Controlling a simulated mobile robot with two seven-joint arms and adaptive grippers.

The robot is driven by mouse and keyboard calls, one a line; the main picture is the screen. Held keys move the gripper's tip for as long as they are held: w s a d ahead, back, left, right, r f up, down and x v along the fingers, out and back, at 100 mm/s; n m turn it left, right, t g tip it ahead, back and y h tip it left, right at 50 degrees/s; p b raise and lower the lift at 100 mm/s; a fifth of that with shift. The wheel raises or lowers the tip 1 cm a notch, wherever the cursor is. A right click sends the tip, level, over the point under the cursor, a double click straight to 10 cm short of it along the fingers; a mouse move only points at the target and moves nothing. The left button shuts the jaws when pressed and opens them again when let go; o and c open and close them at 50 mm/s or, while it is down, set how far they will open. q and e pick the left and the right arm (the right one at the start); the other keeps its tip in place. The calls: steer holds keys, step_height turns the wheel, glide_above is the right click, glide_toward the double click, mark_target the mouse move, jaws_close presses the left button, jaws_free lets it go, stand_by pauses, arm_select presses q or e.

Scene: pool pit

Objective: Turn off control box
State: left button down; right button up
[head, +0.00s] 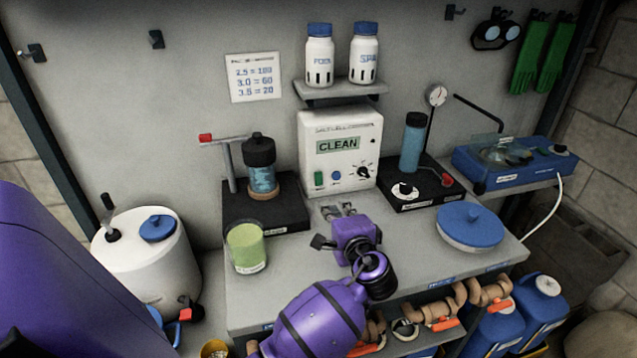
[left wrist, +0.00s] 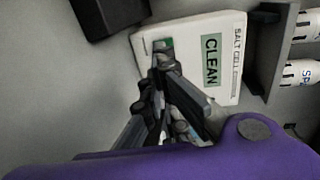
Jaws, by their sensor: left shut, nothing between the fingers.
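The white control box (head: 341,155) stands upright at the back of the bench against the wall, with a display reading CLEAN. Low on its front are a green switch (head: 319,179), a blue button (head: 337,175) and a black dial. My left gripper (head: 340,211) is in front of the box and a little below the green switch, with its fingers shut and empty. In the left wrist view the box (left wrist: 200,55) appears turned sideways, and my left fingertips (left wrist: 163,62) overlap the green switch area. I cannot tell whether they touch it. My right gripper is not in view.
A black stand with a dark-capped cylinder (head: 261,165) is left of the box, and another with a blue cylinder (head: 412,142) is right. A green cup (head: 247,247) is at front left, and a blue-lidded tub (head: 470,226) at right. Bottles (head: 319,55) sit on a shelf above.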

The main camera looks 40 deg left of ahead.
mark_target(317, 182)
arm_select(q)
steer(key=x, duration=1.2)
steer(key=shift+w+a+r, duration=0.1)
steer(key=shift+w+a, duration=0.05)
steer(key=shift+w, duration=0.1)
steer(key=shift+w+a+f, duration=0.2)
steer(key=shift+w+a, duration=0.15)
steer(key=shift+a, duration=0.15)
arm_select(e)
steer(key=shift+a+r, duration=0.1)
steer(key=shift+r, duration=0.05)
